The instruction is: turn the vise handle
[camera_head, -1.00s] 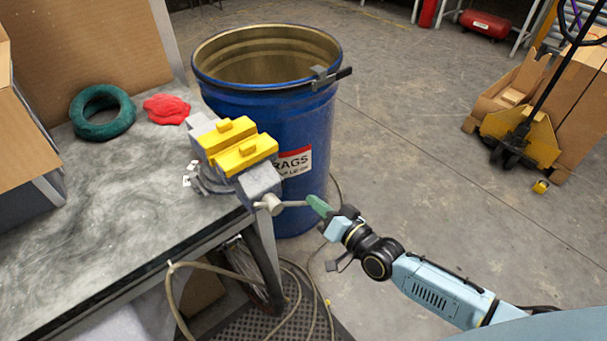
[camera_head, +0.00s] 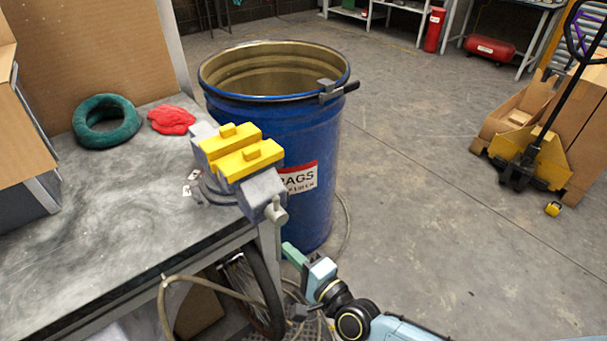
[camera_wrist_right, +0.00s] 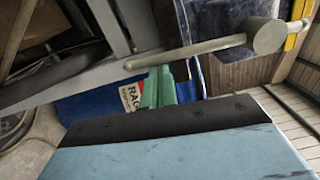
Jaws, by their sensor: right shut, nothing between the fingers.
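The vise (camera_head: 240,165), grey with yellow jaw covers, is mounted at the bench's right corner. Its handle (camera_head: 278,237) is a thin grey bar hanging down from a round hub at the vise's front end. My right gripper (camera_head: 292,254) has green fingers and is just right of the handle's lower end. In the right wrist view the handle (camera_wrist_right: 190,50) runs from its hub (camera_wrist_right: 268,36) to the left, passing over the green fingertips (camera_wrist_right: 160,85). The fingers are together with nothing between them; whether they touch the bar I cannot tell. My left gripper is not in view.
A blue rags barrel (camera_head: 310,215) stands right behind the vise. A green ring (camera_head: 107,121) and a red cloth (camera_head: 171,120) lie on the bench (camera_head: 110,210). A hose (camera_head: 190,281) hangs below the bench edge. Open floor lies to the right, with a yellow pallet jack (camera_head: 530,165) beyond.

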